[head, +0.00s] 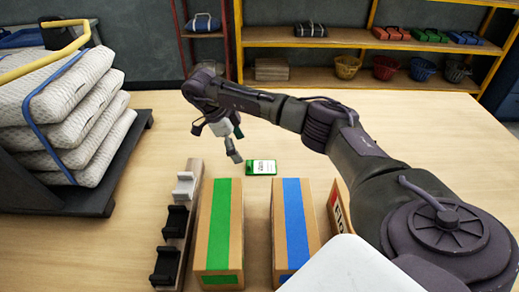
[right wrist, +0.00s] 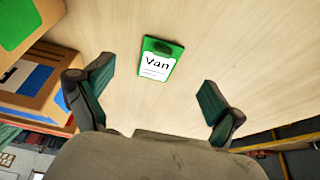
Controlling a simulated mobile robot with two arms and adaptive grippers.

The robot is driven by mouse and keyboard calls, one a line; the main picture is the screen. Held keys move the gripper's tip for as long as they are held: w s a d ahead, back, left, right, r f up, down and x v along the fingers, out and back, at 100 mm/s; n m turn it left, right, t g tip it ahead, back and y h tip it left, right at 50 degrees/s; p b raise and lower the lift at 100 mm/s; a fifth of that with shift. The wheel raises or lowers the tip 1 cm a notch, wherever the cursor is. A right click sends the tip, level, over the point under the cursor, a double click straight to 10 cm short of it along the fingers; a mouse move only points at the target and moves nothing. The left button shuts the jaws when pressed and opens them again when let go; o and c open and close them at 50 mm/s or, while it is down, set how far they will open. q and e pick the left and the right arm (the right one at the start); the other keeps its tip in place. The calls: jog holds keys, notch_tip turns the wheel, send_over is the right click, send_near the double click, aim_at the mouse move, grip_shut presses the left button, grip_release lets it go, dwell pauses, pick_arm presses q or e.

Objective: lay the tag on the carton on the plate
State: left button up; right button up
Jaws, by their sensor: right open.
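A green tag with a white label reading "Van" (head: 262,167) lies flat on the table behind the cartons. It also shows in the right wrist view (right wrist: 160,60), ahead of the fingers. My right gripper (head: 234,150) is open and empty, above and just left of the tag; its two fingers (right wrist: 155,95) are spread apart. A green-taped carton (head: 207,225), a blue-taped carton (head: 277,225) and a third carton with a partly hidden red-and-black print (head: 337,210) stand in a row in front. I cannot make out a plate. My left gripper is not in view.
A rail with grey and black holders (head: 190,215) stands left of the cartons. Stacked padded sacks (head: 75,110) on a dark pallet (head: 100,190) fill the left. Shelves with baskets (head: 348,66) stand behind. The table behind the tag is clear.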

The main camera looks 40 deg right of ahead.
aim_at(249, 163)
jog(key=shift+p+x, duration=0.65)
jog(key=shift+x, duration=2.7)
grip_shut()
